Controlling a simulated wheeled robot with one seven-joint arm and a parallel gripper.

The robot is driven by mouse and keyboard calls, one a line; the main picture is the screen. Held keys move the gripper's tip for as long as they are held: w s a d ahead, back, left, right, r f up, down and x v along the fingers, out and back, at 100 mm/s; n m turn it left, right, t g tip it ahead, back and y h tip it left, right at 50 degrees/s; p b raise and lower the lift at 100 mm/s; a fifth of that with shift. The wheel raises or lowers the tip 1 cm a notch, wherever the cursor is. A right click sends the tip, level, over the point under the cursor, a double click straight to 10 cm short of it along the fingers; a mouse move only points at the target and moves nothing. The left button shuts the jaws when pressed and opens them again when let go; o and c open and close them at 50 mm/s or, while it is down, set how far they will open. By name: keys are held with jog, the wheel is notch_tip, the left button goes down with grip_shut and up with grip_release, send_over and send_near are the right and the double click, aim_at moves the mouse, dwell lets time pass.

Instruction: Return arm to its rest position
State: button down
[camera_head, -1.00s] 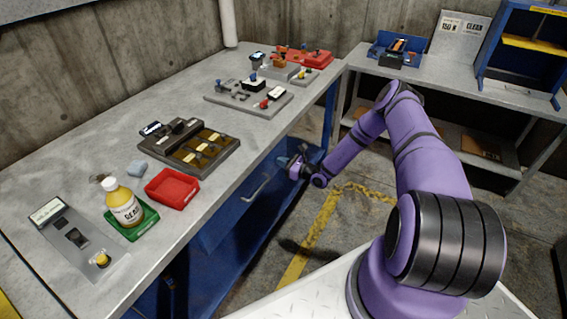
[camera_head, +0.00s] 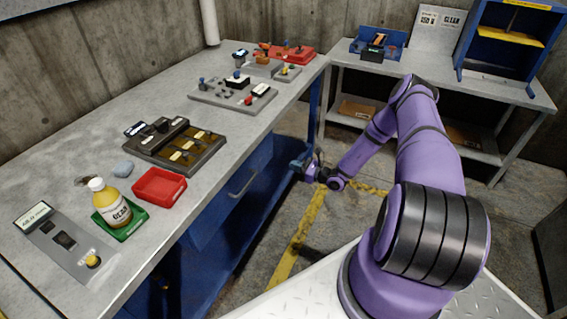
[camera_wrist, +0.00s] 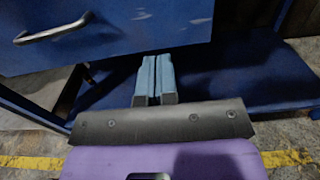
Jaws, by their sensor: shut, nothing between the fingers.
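My arm is purple with dark joint bands and reaches away from my base toward the long grey workbench (camera_head: 100,127). My gripper (camera_head: 305,165) is beside the bench's blue front, below the top and close to the drawer. In the wrist view my gripper (camera_wrist: 154,62) has its two blue fingers together, with nothing between them. Ahead of the fingers is the blue drawer (camera_wrist: 150,28) with a metal handle (camera_wrist: 55,30). The gap between fingertips and drawer cannot be judged exactly.
The bench top holds a yellow bottle (camera_head: 111,204), a red tray (camera_head: 159,187), a dark sorting tray (camera_head: 174,146) and a grey panel (camera_head: 232,93). A second table (camera_head: 440,83) stands at the back right with a blue cabinet (camera_head: 508,45). Floor between is open, with yellow lines (camera_head: 299,240).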

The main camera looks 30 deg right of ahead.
jog(key=s+a+r+n+g, duration=0.2)
jog(key=a+r+n+g, duration=0.3)
jog(key=r, duration=0.8)
jog(key=s+a+r+n+g, duration=0.35)
jog(key=r+n, duration=0.45)
jog(key=r, duration=0.4)
jog(key=s+a+r+n+g, duration=0.2)
jog(key=a+r+n+g, duration=0.3)
jog(key=r, duration=0.8)
jog(key=s+a+r+n+h, duration=0.4)
jog(key=s+r+n+h, duration=0.15)
jog(key=s+r, duration=0.7)
jog(key=s+r+n+t+h, duration=0.2)
jog(key=s+r, duration=0.2)
jog(key=s, duration=0.4)
jog(key=s+d+r+n+t+h, duration=0.1)
jog(key=s+r+n+h, duration=0.1)
jog(key=s, duration=0.7)
notch_tip(320, 180, up, 2)
jog(key=shift+d+r+n+t, duration=0.1)
jog(key=shift+d+n+t, duration=0.2)
jog(key=shift+n, duration=0.55)
